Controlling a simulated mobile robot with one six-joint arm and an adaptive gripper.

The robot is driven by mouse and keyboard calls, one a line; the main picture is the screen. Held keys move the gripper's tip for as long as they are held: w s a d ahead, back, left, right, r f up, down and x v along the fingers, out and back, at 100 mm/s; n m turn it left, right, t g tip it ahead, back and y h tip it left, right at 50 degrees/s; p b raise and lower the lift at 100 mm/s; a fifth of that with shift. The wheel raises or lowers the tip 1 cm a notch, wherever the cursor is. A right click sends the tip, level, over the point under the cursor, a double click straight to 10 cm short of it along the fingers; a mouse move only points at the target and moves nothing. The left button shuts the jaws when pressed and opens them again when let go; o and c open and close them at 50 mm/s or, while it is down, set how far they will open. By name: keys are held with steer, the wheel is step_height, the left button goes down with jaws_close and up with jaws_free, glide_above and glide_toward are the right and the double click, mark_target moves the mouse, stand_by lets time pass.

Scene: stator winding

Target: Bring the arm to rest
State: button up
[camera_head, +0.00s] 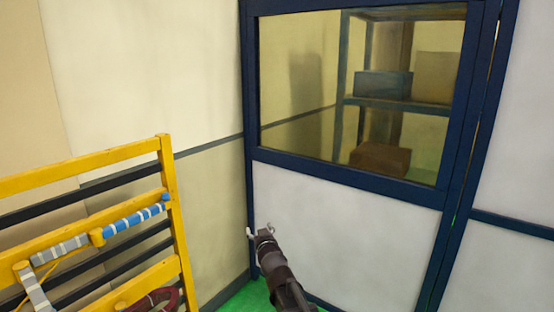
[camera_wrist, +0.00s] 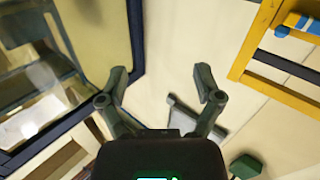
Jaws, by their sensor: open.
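My gripper (camera_head: 262,232) is in the lower middle of the head view, at the end of my dark arm that reaches up from the bottom edge. Its fingers are spread apart. In the wrist view my gripper (camera_wrist: 162,82) shows two dark fingers with a clear gap between them and nothing held. It appears in front of the white lower panel (camera_head: 340,225) of the partition; the distance to that panel is hard to judge.
A yellow rack (camera_head: 180,240) with dark bars carries blue and grey wrapped pieces (camera_head: 135,217) at left; it also shows in the wrist view (camera_wrist: 258,38). A blue-framed window (camera_head: 300,80) has shelves with boxes (camera_head: 383,85) behind it. Green floor (camera_head: 245,297) shows below.

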steer(key=s+d+f+m+g+h+b, duration=0.1)
steer(key=s+d+f+m+g+h, duration=0.2)
steer(key=d+f, duration=0.5)
steer(key=s+d+f+m+g+h, duration=0.1)
steer(key=s+d+f+g+h, duration=0.35)
steer(key=d, duration=0.55)
steer(key=s+d+f+g+y, duration=0.1)
steer(key=s+f+g, duration=0.3)
steer(key=s, duration=0.5)
steer(key=s+d+f+g+y+b, duration=0.1)
steer(key=s+d+f+g, duration=0.2)
steer(key=s, duration=0.6)
steer(key=shift+s+d+f+g+y, duration=0.25)
steer(key=shift+d+f+g+y, duration=0.25)
steer(key=shift+g, duration=0.75)
steer(key=shift+a+f, duration=0.1)
steer(key=shift+a, duration=0.05)
